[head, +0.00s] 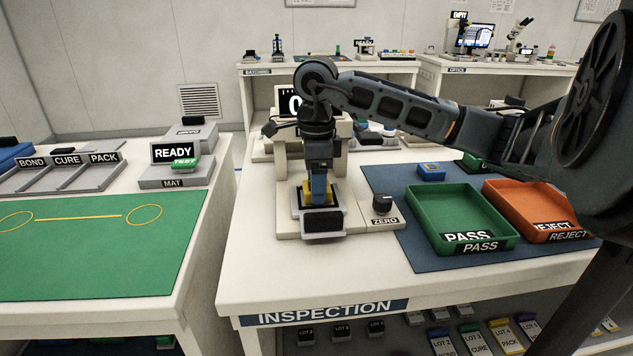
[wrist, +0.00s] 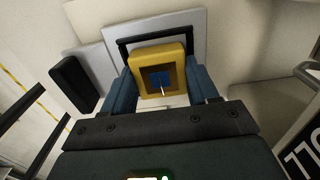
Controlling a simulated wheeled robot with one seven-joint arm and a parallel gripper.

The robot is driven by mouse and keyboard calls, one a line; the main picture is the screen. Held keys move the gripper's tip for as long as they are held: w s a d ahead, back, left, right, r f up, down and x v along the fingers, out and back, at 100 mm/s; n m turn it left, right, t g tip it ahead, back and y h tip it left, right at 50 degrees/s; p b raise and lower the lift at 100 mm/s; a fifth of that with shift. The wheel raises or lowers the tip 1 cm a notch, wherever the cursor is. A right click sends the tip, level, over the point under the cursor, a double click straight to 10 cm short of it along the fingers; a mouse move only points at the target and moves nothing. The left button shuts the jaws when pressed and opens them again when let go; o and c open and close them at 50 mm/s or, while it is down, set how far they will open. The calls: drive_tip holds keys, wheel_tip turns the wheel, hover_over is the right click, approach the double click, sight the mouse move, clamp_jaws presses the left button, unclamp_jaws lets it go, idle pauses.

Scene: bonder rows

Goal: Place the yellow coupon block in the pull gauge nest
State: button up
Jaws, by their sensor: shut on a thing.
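The yellow coupon block (wrist: 183,62) is a square frame with a blue centre. My gripper (head: 318,200) is shut on it, with a blue finger on either side in the wrist view (wrist: 161,92). In the head view the block (head: 307,196) shows only partly behind the fingers. It is at the pull gauge nest, a pale plate with a black rim (wrist: 128,46). The rim shows beyond the block. I cannot tell whether the block rests on the nest floor or hangs just above it. The gauge display (head: 294,103) is partly hidden by my arm.
A ZERO knob unit (head: 382,209) stands just right of the gauge. A green PASS tray (head: 462,249) and an orange REJECT tray (head: 560,230) sit on the blue mat (head: 393,189), with a blue block (head: 431,172) behind. A green-topped bench (head: 100,260) is at left.

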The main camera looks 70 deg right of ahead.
drive_tip(key=shift+s+f+b, duration=0.1)
drive_tip(key=shift+f+b, duration=0.7)
drive_tip(key=shift+b, duration=0.3)
drive_tip(key=o, duration=1.1)
drive_tip(key=shift+f, duration=0.1)
drive_tip(key=shift+r+p, duration=0.6)
drive_tip(key=shift+p, duration=0.25)
wheel_tip(320, 180, up, 13)
drive_tip(key=shift+f, duration=0.15)
